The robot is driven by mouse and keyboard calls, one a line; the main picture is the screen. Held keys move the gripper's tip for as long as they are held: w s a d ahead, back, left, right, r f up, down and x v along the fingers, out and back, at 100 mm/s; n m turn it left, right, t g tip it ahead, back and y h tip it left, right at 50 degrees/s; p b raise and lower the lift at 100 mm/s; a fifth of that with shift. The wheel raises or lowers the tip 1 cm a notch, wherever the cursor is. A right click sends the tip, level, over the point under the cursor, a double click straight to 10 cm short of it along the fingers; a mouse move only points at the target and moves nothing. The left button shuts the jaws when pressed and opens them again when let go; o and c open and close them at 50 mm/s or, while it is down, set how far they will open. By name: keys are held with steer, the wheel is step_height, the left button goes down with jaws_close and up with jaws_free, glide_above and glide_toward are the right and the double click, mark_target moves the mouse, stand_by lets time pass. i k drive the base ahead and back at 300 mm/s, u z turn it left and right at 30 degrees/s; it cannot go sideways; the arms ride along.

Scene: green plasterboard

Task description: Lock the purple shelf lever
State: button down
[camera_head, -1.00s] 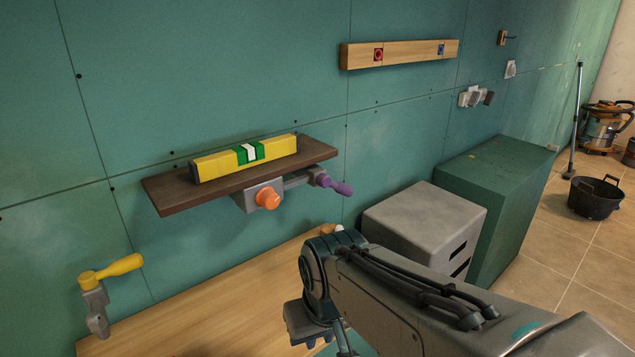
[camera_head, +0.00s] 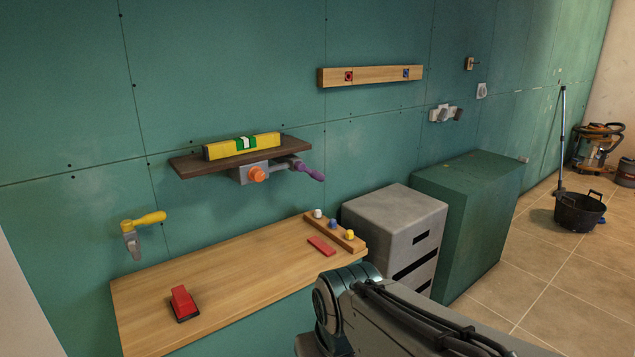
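The purple lever (camera_head: 309,171) sticks out to the right from under the dark wooden wall shelf (camera_head: 190,168), its handle slanting down to the right. An orange knob (camera_head: 257,174) sits on the grey bracket (camera_head: 240,176) below the shelf. A yellow spirit level (camera_head: 222,150) with a green middle rests on the shelf. My arm reaches in at the bottom, below and right of the lever and well apart from it. My gripper is out of the frame.
Below is a wooden worktop (camera_head: 220,270) with a red block-like device (camera_head: 183,303), a flat red piece (camera_head: 321,245) and a strip with small knobs (camera_head: 345,238). A yellow-handled lever (camera_head: 150,218) is on the wall. A grey cabinet (camera_head: 385,220) and green box (camera_head: 480,200) stand right.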

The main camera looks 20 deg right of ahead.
mark_target(300, 165)
steer(key=k, duration=0.25)
steer(key=z, duration=0.65)
steer(key=i, duration=0.65)
steer(key=z, duration=0.8)
steer(key=i, duration=0.75)
steer(key=u, duration=0.8)
steer(key=i, duration=0.75)
steer(key=u, duration=0.9)
